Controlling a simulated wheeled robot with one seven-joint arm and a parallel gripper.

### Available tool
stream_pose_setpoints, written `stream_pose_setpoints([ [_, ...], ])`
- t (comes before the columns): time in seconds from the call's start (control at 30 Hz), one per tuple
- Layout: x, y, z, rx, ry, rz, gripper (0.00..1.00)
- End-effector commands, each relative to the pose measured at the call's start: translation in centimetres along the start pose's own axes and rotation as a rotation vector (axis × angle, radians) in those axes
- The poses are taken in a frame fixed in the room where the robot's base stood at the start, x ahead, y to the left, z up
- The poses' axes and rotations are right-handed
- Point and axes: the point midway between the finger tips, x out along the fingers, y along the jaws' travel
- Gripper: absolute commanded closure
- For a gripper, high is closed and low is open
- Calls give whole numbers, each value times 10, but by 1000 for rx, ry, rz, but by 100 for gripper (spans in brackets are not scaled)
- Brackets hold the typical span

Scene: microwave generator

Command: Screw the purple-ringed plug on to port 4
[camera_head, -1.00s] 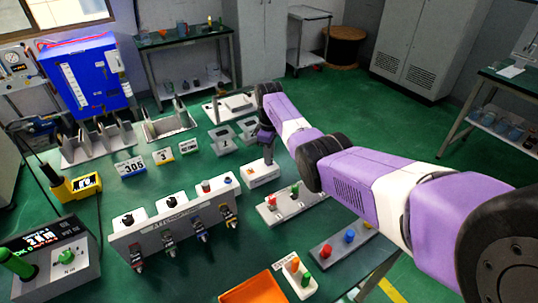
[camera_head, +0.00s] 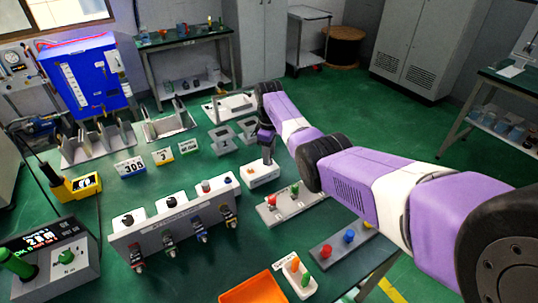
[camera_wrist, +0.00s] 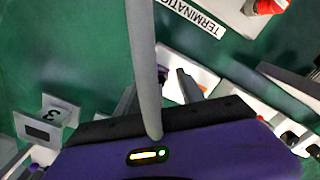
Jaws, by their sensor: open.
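The grey panel (camera_head: 180,218) stands at the front of the green bench, with several ports and coloured fittings along its front. The rightmost fitting (camera_head: 228,216) is at its right end. I cannot read the port numbers or make out a purple ring. My gripper (camera_head: 267,158) is open, pointing down just above a small white block (camera_head: 260,177) behind the panel's right end. In the wrist view my fingers (camera_wrist: 158,95) are apart, with the white block (camera_wrist: 205,78) beyond them. A grey rod (camera_wrist: 146,60) crosses that view in front; I cannot tell what it belongs to.
A white plate with red and green caps (camera_head: 290,205) lies right of the block. A grey plate with red and blue knobs (camera_head: 338,243) and an orange tray (camera_head: 253,288) are nearer. A display box (camera_head: 50,255) stands front left. Small number stands (camera_head: 222,140) are behind.

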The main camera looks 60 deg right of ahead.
Motion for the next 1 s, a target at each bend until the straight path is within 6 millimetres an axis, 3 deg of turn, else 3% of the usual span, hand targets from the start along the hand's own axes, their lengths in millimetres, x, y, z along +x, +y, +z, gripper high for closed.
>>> stream_pose_setpoints([
  [0.3,-48,1,0,0,2,3,55],
  [0.5,-70,0,0,0,0,1,55],
  [1.0,-74,0,0,0,0,0,55],
])
